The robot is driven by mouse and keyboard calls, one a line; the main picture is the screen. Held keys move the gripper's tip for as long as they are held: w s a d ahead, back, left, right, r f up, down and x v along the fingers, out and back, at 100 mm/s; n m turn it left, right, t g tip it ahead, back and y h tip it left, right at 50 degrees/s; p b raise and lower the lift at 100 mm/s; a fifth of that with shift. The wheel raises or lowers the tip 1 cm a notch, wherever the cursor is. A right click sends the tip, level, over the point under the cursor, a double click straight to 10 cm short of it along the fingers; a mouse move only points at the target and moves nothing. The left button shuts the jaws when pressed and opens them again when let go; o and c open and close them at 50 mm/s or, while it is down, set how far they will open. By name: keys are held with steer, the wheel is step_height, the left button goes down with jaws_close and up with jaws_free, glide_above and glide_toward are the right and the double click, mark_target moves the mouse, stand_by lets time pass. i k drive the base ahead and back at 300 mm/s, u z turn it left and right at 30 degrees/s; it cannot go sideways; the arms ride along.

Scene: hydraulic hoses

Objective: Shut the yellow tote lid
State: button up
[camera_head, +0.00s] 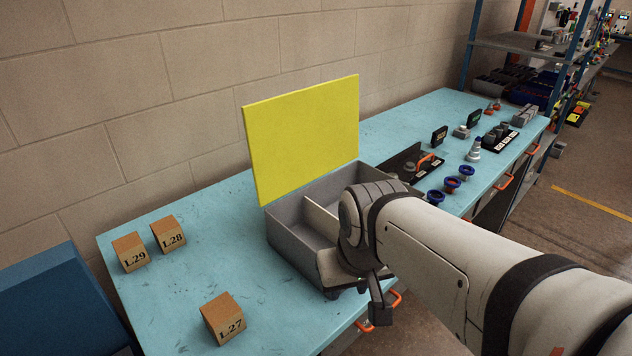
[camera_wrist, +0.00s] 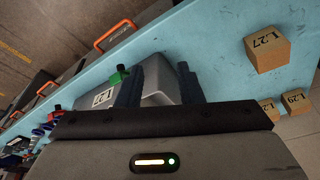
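The yellow lid (camera_head: 303,135) stands open, nearly upright, along the back edge of the grey tote (camera_head: 290,245) in the head view. The tote sits on the blue bench, and a pale divider (camera_head: 318,218) shows inside it. My gripper (camera_head: 357,296) is at the tote's front right side, low and in front of it; my arm hides part of that side. In the wrist view my gripper (camera_wrist: 157,78) has its two dark fingers spread, with a grey surface, probably the tote (camera_wrist: 155,88), behind them. I cannot tell whether they touch it. The lid is not visible there.
Wooden blocks L29 (camera_head: 130,252), L28 (camera_head: 168,234) and L27 (camera_head: 223,318) stand on the bench (camera_head: 195,275) left of the tote. Blue-rimmed fittings (camera_head: 452,184) and dark holders stand to the right. A brick wall is close behind the lid. Orange handles line the bench front.

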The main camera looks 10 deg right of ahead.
mark_target(295, 138)
steer(key=k, duration=0.55)
steer(key=u, duration=3)
steer(key=k, duration=0.85)
steer(key=z, duration=2.2)
steer(key=i, duration=1)
steer(key=u, duration=0.1)
